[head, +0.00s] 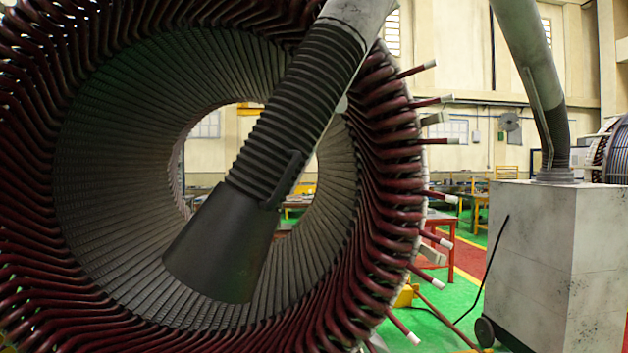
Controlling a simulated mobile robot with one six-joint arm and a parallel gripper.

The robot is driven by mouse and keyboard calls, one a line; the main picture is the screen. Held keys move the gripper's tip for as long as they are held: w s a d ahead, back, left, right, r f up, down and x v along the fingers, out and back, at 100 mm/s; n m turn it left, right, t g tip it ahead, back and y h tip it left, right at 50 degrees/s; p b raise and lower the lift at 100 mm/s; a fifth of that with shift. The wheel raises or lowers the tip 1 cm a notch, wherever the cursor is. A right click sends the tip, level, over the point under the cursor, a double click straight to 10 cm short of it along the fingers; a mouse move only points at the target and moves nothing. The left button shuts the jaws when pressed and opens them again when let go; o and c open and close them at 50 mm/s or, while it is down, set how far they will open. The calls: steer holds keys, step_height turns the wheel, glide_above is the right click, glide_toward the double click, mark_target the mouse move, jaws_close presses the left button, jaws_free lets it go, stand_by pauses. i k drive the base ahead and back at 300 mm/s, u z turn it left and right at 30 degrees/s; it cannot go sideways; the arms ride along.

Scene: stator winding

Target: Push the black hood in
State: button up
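The black hood (222,245) is a dark, flared cone in the middle left of the head view. It hangs tilted, with its wide open end toward the lower left, in front of the stator's bore. A ribbed black hose (300,110) joins it to a grey pipe (362,12) at the top. A black handle (284,180) sits on the hood's right side. The large stator (95,170), ringed with dark red winding bars, fills the left of the view behind the hood. My gripper is not in view.
A grey box-shaped machine (545,262) on wheels stands at right, with a thick pipe (535,75) rising from it. Several bar ends with white tips (438,240) stick out from the stator's right side. A black cable (470,310) crosses the green floor (437,330).

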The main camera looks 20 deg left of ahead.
mark_target(221, 253)
steer(key=u, duration=0.5)
steer(key=i, duration=0.9)
steer(key=u, duration=0.4)
steer(key=k, duration=0.95)
steer(key=u, duration=0.15)
steer(key=i, duration=0.95)
steer(key=z, duration=0.05)
